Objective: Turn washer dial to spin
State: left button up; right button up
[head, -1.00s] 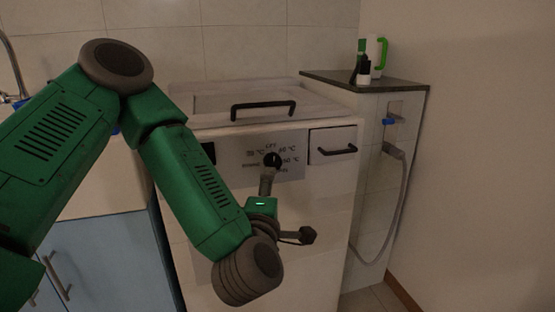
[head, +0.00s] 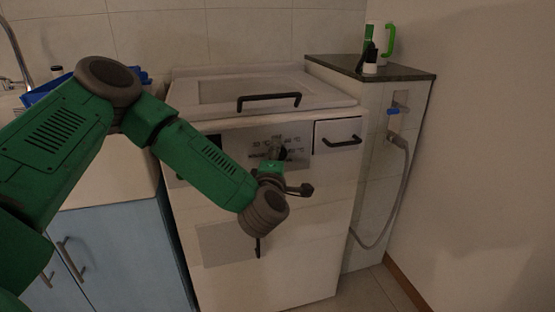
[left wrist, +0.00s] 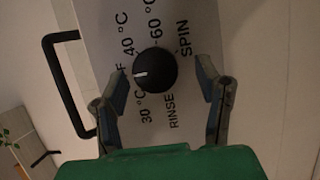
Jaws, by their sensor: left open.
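The washer (head: 325,215) is white, with a light control panel (head: 300,145) on its upper front. In the left wrist view the round black dial (left wrist: 157,72) sits among printed labels. Its white mark points left, toward the partly hidden OFF label. The SPIN label (left wrist: 185,38) is to the upper right of the dial, and RINSE (left wrist: 172,110) is below it. My left gripper (left wrist: 165,88) is open, with one finger on each side of the dial; contact cannot be told. In the head view my left gripper (head: 279,160) is at the panel, partly covering it. My right gripper is not shown.
A black bar handle (head: 268,102) is on the washer above the panel, and a drawer handle (head: 342,141) is to the right. A dark-topped ledge (head: 400,75) and grey hose (head: 390,195) stand right. Blue cabinets (head: 110,255) are left.

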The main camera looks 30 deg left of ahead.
pick_arm(q)
jog(key=shift+w+r, duration=0.1)
jog(key=shift+w, duration=0.25)
jog(key=c, duration=1.1)
jog(key=shift+c, duration=0.2)
